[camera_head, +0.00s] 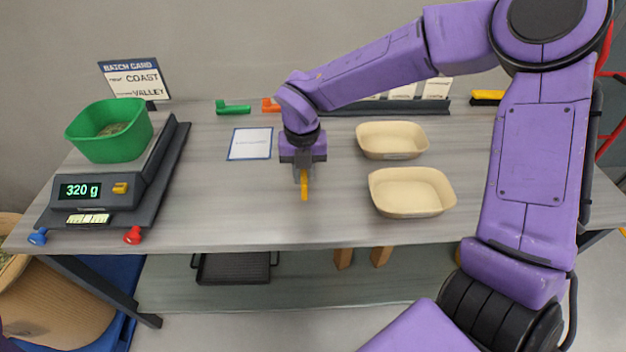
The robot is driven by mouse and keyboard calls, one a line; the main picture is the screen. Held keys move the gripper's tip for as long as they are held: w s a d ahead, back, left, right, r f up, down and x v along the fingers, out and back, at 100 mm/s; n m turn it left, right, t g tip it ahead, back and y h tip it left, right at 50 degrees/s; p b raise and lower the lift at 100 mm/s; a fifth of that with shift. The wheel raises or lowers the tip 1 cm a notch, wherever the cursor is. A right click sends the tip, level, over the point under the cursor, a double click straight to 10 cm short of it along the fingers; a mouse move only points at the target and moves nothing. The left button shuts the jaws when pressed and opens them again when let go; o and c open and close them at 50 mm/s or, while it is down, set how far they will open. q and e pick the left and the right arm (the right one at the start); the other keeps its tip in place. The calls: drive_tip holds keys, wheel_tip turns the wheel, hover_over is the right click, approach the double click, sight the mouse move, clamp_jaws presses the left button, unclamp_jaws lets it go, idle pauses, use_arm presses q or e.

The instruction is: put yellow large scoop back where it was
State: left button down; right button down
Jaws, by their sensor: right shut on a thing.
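My right gripper (303,174) points down over the middle of the table, left of the two cream trays. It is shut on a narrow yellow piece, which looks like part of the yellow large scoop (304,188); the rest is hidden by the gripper. I cannot tell whether its lower end touches the table. A green scoop (233,108) lies at the back of the table, and an orange scoop (270,104) lies right of it, partly hidden by my right arm. My left gripper is not in view.
A white card with a blue border (250,144) lies left of the gripper. Cream trays stand at right, one behind (392,140) and one in front (411,192). A scale (125,190) reading 320 g bears a green bucket (110,130). A yellow-and-black object (488,97) lies back right.

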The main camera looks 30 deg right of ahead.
drive_tip(key=d+f, duration=0.1)
drive_tip(key=f, duration=0.1)
drive_tip(key=f+p, duration=0.1)
drive_tip(key=f, duration=0.1)
drive_tip(key=d+f, duration=0.1)
drive_tip(key=shift+d+f, duration=0.3)
drive_tip(key=shift+f, duration=0.45)
drive_tip(key=shift+w, duration=0.1)
drive_tip(key=shift+f, duration=0.1)
drive_tip(key=c, duration=1)
unclamp_jaws()
drive_tip(key=shift+c, duration=0.2)
